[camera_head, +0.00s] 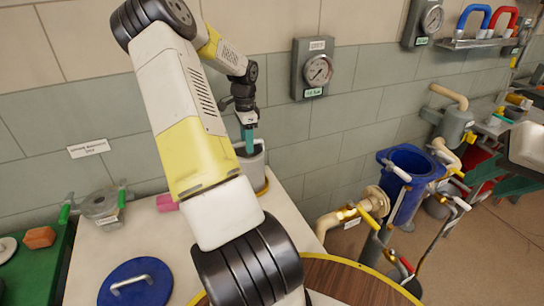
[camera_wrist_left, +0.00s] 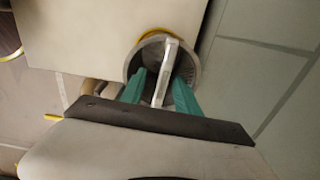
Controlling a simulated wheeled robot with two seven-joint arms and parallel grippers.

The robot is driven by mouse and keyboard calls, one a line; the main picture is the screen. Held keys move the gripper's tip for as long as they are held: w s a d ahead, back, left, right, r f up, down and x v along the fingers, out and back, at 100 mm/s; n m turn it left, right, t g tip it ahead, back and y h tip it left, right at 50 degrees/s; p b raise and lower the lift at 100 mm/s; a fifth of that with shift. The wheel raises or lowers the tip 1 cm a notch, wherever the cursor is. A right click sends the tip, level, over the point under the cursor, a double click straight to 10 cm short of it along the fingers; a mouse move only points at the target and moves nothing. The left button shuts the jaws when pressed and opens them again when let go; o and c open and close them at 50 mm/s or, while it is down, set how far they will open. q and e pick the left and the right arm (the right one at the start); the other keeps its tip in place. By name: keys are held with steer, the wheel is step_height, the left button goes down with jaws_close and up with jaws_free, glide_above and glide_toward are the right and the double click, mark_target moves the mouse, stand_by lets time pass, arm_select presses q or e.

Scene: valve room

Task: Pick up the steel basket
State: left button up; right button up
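The steel basket (camera_head: 254,174) is a grey round vessel with a yellow ring at its foot, standing at the back right of the pale worktop in the head view. In the left wrist view I look down into the basket (camera_wrist_left: 191,75), and a flat bar handle (camera_wrist_left: 169,62) crosses its mouth. My left gripper (camera_head: 249,148) points down over the basket. Its teal fingers (camera_wrist_left: 160,84) stand apart on either side of the handle, with gaps visible. My right gripper is not in view.
A blue round lid (camera_head: 118,292) with a grey handle lies on the worktop's front left. A pink piece (camera_head: 166,203) lies near the back. A gauge (camera_head: 317,70) hangs on the wall. Brass pipework (camera_head: 345,215) and a blue vessel (camera_head: 415,162) stand right of the worktop.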

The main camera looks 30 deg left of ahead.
arm_select(q)
steer(key=shift+w+a+f, duration=0.1)
steer(key=shift+w+f, duration=0.05)
steer(key=shift+f, duration=1.75)
jaws_close()
steer(key=shift+r, duration=0.1)
